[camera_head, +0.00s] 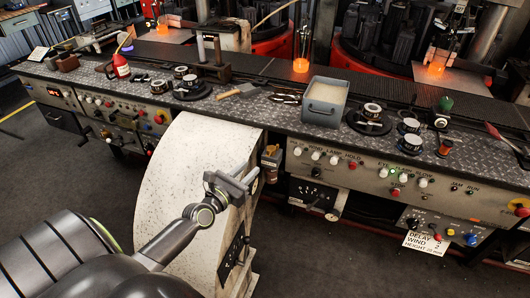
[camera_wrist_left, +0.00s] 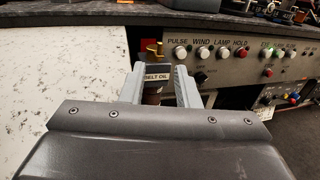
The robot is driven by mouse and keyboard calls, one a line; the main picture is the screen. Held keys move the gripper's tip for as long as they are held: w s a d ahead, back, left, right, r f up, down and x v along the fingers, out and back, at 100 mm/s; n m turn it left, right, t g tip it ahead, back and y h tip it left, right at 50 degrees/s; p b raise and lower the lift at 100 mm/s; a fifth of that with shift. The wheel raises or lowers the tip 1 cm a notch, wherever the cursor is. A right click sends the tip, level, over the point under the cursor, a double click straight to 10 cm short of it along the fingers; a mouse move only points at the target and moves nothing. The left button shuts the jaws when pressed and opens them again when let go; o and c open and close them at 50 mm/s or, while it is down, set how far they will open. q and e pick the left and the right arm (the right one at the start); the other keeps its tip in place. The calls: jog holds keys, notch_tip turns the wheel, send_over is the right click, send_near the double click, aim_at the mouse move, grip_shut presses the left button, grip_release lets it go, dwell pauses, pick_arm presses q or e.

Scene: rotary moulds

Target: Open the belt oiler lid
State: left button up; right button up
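The belt oiler (camera_head: 271,158) is a small brownish unit on the front of the bench, just right of the big pale curved housing. In the left wrist view its dark block carries a white BELT OIL label (camera_wrist_left: 157,77), with a brass-coloured piece (camera_wrist_left: 153,48) on top and a brown part below. Whether its lid is open or shut I cannot tell. My left gripper (camera_head: 250,174) points at the oiler from the front. In the left wrist view its two fingers (camera_wrist_left: 160,88) are apart, with the oiler framed beyond and between them; no contact shows. My right gripper is out of view.
The pale speckled housing (camera_head: 185,180) stands close on the left of the gripper. A control panel (camera_head: 400,180) with knobs and buttons runs to the right. The bench top holds a grey bin (camera_head: 325,103), a red bottle (camera_head: 120,66) and several tools. Open floor lies in front.

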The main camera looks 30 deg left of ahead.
aim_at(270, 149)
pick_arm(q)
jog(key=w+b, duration=0.1)
jog(key=w, duration=0.8)
jog(key=shift+w+d, duration=0.1)
grip_shut()
